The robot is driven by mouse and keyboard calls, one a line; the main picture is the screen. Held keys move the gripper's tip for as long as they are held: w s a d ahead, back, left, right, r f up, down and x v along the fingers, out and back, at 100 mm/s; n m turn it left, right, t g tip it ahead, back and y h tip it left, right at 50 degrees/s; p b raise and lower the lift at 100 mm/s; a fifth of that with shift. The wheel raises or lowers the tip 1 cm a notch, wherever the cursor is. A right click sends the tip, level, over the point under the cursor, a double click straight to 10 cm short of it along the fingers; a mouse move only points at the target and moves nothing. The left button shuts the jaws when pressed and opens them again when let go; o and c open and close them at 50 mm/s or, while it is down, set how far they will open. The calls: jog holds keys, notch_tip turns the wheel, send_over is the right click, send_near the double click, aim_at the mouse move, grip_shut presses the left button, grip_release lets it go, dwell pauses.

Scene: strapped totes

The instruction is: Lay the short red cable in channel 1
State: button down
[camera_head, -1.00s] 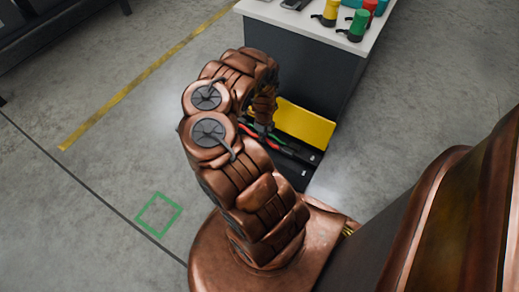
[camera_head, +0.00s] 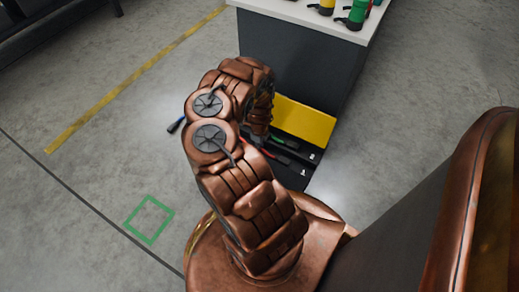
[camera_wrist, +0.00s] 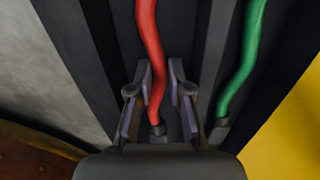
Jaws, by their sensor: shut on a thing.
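The red cable (camera_wrist: 152,50) runs up the wrist view between the fingers of my gripper (camera_wrist: 160,80), which is shut on it near its dark end plug (camera_wrist: 158,130). The cable is over a dark channel strip; I cannot tell whether it is seated in it. A green cable (camera_wrist: 246,60) lies to the right, apart from my gripper. In the head view, the black channel board (camera_head: 290,174) with small white marks is partly hidden behind my arm. A bit of red cable (camera_head: 270,153) shows there. My gripper is mostly hidden in that view.
A yellow panel (camera_head: 305,122) stands behind the board, against a dark cabinet (camera_head: 300,55) with a white top holding coloured items. Open floor with a green square (camera_head: 149,220) lies at left.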

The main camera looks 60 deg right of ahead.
jog(key=shift+f, duration=0.1)
jog(key=shift+f, duration=0.1)
jog(key=c, duration=1.4)
grip_release()
jog(key=shift+o, duration=0.2)
notch_tip(320, 180, up, 12)
jog(key=p, duration=1)
jog(key=shift+p, duration=0.3)
